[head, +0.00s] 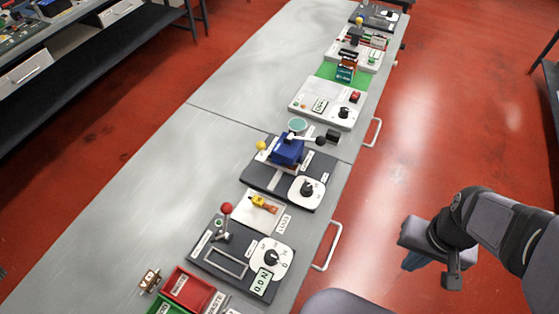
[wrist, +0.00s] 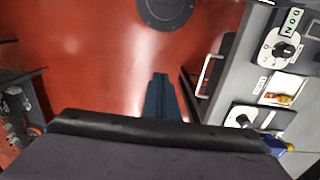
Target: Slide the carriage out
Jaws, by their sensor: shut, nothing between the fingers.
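A blue block (head: 287,149), which looks like the carriage, sits on a dark panel (head: 262,177) at the middle of the bench. A dark handle sticks out to its right, and a yellow knob is at its left. In the wrist view part of the blue block (wrist: 277,146) shows at the lower right, mostly hidden by my wrist. My gripper (head: 412,263) is off to the right of the bench, over the red floor, well apart from the block.
A nearer panel with a red-knobbed lever (head: 227,208) and a dial (head: 271,258) stands on the bench. A red bin (head: 187,288) is at the near end. Metal rails (head: 328,248) project from the bench's right edge. The floor between bench and gripper is clear.

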